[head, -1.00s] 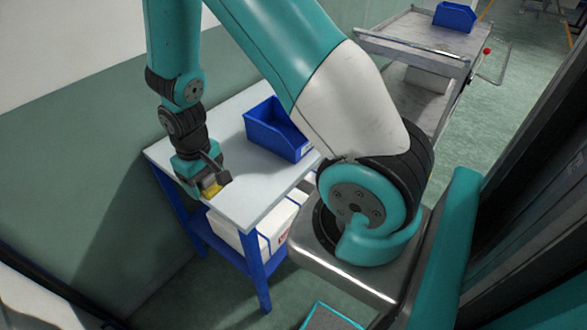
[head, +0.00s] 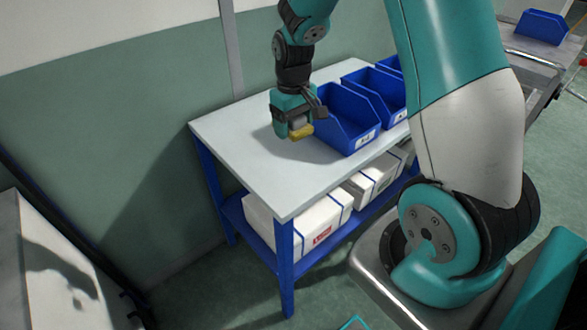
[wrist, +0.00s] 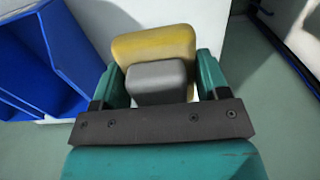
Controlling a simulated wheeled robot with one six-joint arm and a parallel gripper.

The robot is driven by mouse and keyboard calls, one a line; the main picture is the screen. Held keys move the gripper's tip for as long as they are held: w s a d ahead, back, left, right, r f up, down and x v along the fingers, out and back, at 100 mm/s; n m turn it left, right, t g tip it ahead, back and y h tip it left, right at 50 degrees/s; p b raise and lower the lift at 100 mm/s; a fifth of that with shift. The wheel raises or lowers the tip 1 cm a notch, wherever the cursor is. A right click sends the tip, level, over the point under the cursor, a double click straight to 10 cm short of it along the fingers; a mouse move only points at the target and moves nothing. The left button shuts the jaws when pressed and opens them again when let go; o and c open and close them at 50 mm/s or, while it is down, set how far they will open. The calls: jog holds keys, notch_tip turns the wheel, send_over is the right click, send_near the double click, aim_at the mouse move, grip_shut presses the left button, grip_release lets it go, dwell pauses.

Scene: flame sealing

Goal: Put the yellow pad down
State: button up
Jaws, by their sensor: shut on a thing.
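The yellow pad (head: 301,132) is between the fingers of my gripper (head: 292,129), over the white tabletop. In the wrist view my gripper (wrist: 160,76) has its two teal fingers shut on either side of the grey block (wrist: 156,82) that joins the yellow pad (wrist: 155,45). The pad hangs above the table (head: 240,145), in front and to the left of the nearest blue bin. I cannot tell the exact gap between the pad and the tabletop.
The nearest blue bin (head: 345,122) stands close on the right of my gripper, with another blue bin (head: 375,88) behind it. The left and front parts of the tabletop are bare. White boxes (head: 312,222) sit on the shelf below. A wall stands behind the table.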

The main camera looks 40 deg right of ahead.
aim_at(294, 173)
notch_tip(294, 173, down, 14)
jog(key=shift+r+p, duration=0.15)
jog(key=shift+p, duration=0.15)
jog(key=shift+f, duration=0.25)
jog(key=o, duration=1)
jog(key=shift+r, duration=0.1)
